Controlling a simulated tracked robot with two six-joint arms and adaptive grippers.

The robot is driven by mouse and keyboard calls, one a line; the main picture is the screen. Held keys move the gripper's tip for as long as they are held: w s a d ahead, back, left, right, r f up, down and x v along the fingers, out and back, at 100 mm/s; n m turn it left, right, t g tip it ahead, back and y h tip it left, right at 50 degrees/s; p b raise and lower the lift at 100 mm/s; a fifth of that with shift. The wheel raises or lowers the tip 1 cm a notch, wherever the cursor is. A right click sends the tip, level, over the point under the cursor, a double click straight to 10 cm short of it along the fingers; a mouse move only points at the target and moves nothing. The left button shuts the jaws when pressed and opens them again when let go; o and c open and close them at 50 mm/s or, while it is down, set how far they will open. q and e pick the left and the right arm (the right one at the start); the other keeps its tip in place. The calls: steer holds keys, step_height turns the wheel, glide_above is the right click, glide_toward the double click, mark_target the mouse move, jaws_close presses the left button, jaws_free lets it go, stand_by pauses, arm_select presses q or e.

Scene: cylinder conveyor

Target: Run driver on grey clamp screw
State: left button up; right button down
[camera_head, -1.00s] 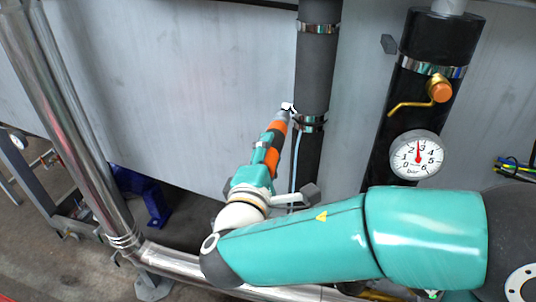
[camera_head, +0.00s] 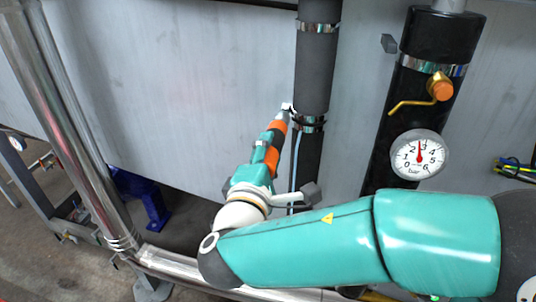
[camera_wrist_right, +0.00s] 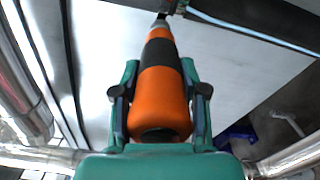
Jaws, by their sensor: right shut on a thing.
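My right gripper (camera_head: 267,150) is shut on an orange and black driver (camera_head: 277,127). In the right wrist view the two teal fingers (camera_wrist_right: 160,98) press on either side of the driver's handle (camera_wrist_right: 160,105). The driver tilts up and slightly right. Its tip meets or nearly meets the small clamp screw (camera_head: 288,106) at the left side of the lower hose clamp (camera_head: 311,122). I cannot tell whether the tip sits in the screw. My left gripper is out of view.
A shiny metal pipe (camera_head: 75,130) runs down the left. A plain pale panel (camera_head: 190,90) lies behind the driver.

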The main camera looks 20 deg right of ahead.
steer(key=shift+x, duration=0.85)
stand_by(0.9)
steer(key=shift+w+d+r+b, duration=0.1)
steer(key=shift+b, duration=0.75)
stand_by(0.4)
steer(key=shift+r, duration=0.2)
stand_by(0.5)
steer(key=shift+f, duration=0.1)
steer(key=shift+s+a+f+b, duration=0.1)
steer(key=shift+s+a+b, duration=0.15)
steer(key=shift+s+b, duration=0.15)
steer(key=shift+b+v, duration=0.5)
steer(key=shift+v, duration=0.7)
